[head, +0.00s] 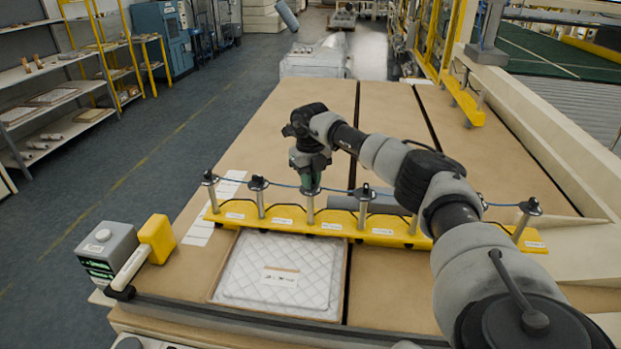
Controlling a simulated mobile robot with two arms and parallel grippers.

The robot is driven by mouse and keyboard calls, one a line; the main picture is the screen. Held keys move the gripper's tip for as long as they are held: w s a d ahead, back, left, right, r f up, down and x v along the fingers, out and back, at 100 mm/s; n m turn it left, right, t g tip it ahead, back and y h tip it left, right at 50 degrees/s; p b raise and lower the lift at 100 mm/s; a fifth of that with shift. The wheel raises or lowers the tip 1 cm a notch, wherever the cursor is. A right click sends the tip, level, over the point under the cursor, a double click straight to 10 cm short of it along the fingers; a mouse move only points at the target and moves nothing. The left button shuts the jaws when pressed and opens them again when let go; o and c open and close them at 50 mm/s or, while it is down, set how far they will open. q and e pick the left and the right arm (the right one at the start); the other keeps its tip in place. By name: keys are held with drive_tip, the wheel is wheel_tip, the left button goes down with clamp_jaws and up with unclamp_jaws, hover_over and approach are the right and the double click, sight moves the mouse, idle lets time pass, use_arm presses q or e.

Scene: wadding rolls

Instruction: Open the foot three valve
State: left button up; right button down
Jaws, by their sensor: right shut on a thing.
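A yellow bar (375,231) lies across the tan table, with a row of metal posts on it and a thin blue hose linking their tops. Small white labels mark the bar, too small to read. My right gripper (310,187) points down and is shut on the valve at the top of the third post from the left (310,210); the gripper hides most of that valve. The first valve (209,177) and second valve (258,183) stand free to its left. My right arm crosses in front of some posts on the right. My left gripper is not in view.
A quilted white pad (278,262) lies in front of the bar. A grey box (106,245) and a yellow block with a pale handle (157,238) sit at the front left corner. A grey roll (375,205) lies behind the bar. The table behind is mostly clear.

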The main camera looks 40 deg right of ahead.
drive_tip(key=n, duration=0.5)
drive_tip(key=shift+r+n, duration=0.1)
drive_tip(key=shift+n, duration=2.3)
drive_tip(key=c, duration=1.1)
unclamp_jaws()
wheel_tip(320, 180, up, 11)
drive_tip(key=b, duration=0.3)
drive_tip(key=shift+f, duration=0.2)
